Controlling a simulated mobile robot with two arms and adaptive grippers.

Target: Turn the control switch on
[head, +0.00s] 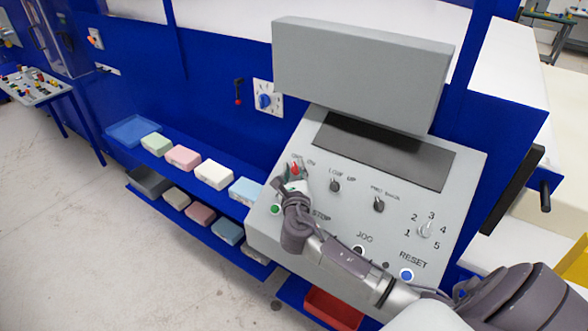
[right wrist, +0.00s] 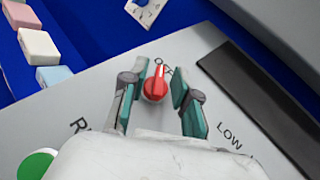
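The control switch is a red knob (head: 295,169) at the upper left of the sloped grey control panel (head: 300,245), beside an "ON" label. In the right wrist view the red knob (right wrist: 155,84) stands between my right gripper's two teal-padded fingers (right wrist: 158,98). The fingers are spread, with a gap on both sides of the knob. In the head view my right gripper (head: 294,184) is over the panel's upper left, partly covering the area around the knob. My left gripper is not in view.
A green button (right wrist: 36,165) is close below the gripper. Black knobs (head: 335,186) sit to the right on the panel, with a blue reset button (head: 406,275) lower. A grey box (head: 362,72) stands above the panel. Coloured foam blocks (head: 183,158) line a blue shelf at left.

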